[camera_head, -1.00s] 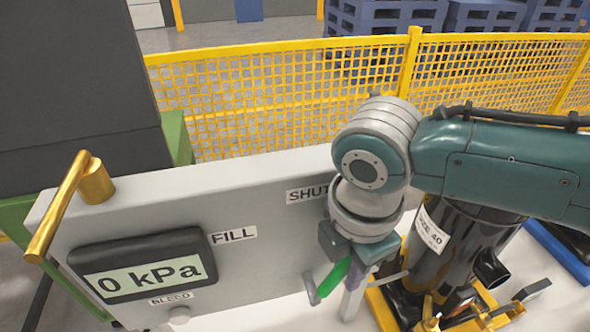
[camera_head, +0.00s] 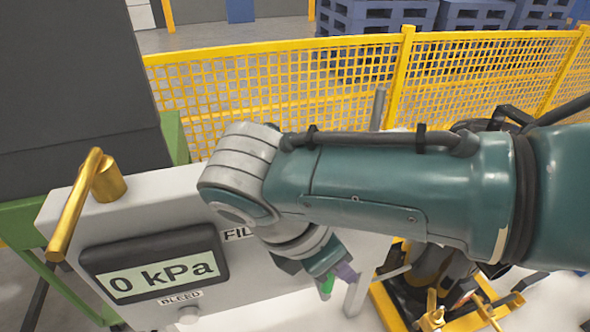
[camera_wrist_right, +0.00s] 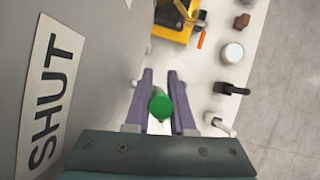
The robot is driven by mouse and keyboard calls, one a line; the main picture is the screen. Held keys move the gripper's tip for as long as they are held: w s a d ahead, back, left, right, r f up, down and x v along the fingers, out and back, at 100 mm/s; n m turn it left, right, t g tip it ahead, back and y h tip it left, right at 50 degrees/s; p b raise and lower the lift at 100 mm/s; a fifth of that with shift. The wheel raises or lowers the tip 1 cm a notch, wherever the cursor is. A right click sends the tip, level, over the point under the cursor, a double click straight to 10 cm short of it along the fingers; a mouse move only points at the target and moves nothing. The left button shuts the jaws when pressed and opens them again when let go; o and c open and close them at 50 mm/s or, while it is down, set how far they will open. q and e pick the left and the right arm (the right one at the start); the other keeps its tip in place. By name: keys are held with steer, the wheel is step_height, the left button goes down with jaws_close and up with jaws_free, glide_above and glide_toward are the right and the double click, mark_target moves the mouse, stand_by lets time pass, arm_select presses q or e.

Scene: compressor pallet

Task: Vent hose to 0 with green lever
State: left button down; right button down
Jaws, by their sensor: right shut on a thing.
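My right gripper (camera_head: 338,278) is low in front of the grey panel (camera_head: 285,290), with my forearm crossing the head view above it. It is shut on the green lever (camera_head: 327,284), of which only a small part shows. In the right wrist view the lever's round green end (camera_wrist_right: 161,104) sits between the two purple-grey fingers. The gauge (camera_head: 160,275) on the panel reads 0 kPa. A BLEED label (camera_head: 180,297) is under it. The SHUT label (camera_wrist_right: 52,90) shows in the right wrist view; my arm hides it in the head view. My left gripper is out of view.
A brass handle (camera_head: 75,208) stands at the panel's top left. A yellow frame (camera_head: 395,310) with dark equipment is right of the panel. Yellow mesh fencing (camera_head: 270,95) runs behind. Several small parts, including a white round cap (camera_wrist_right: 232,54), lie on the pale surface.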

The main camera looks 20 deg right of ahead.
steer(key=c, duration=0.8)
jaws_free()
steer(key=shift+o, duration=0.2)
steer(key=shift+r, duration=0.1)
steer(key=v, duration=0.9)
steer(key=shift+a+r, duration=0.25)
steer(key=shift+r, duration=0.05)
steer(key=shift+s, duration=0.15)
